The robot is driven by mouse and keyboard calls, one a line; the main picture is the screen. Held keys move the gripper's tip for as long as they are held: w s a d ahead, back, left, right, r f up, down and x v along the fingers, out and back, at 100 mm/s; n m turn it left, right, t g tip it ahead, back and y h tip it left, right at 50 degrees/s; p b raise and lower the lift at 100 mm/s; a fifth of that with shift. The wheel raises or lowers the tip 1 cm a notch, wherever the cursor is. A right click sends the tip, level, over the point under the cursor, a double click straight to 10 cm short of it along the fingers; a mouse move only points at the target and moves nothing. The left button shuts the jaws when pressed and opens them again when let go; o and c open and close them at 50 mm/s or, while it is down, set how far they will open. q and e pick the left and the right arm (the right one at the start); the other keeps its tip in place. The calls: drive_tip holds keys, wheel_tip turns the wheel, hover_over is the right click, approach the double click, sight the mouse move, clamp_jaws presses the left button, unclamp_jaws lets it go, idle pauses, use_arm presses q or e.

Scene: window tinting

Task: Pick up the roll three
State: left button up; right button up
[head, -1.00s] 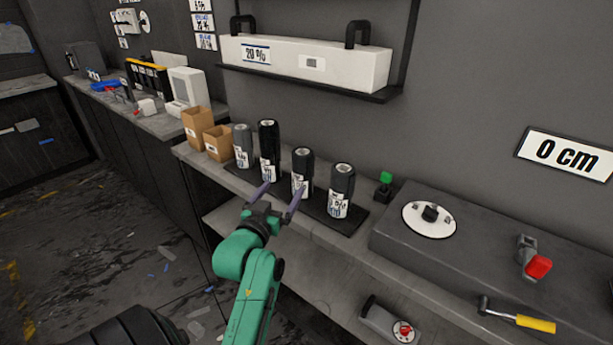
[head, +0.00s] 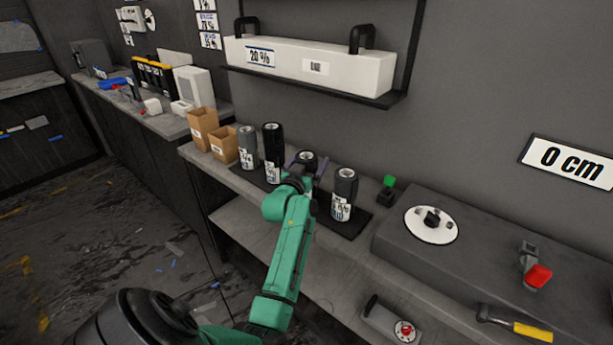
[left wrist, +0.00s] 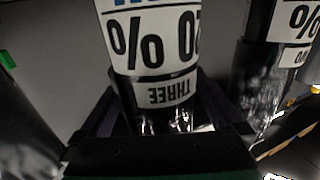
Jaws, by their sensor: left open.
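Roll three (head: 307,156) stands upright on the dark mat (head: 352,226), third from the left in a row of several rolls. In the left wrist view its white label (left wrist: 158,92) reads "THREE" upside down. My left gripper (head: 306,168) is open, with one finger on each side of the roll; I cannot tell whether they touch it. The gripper hides the roll's lower part in the head view. My right gripper is not in view.
A tall black roll (head: 272,150) and a grey roll (head: 247,146) stand to the left, another roll (head: 343,192) close on the right. Cardboard boxes (head: 203,125) and a green button (head: 389,182) flank the row. A shelf (head: 310,80) hangs above.

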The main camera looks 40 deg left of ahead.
use_arm(q)
clamp_jaws()
drive_tip(key=shift+r, duration=0.15)
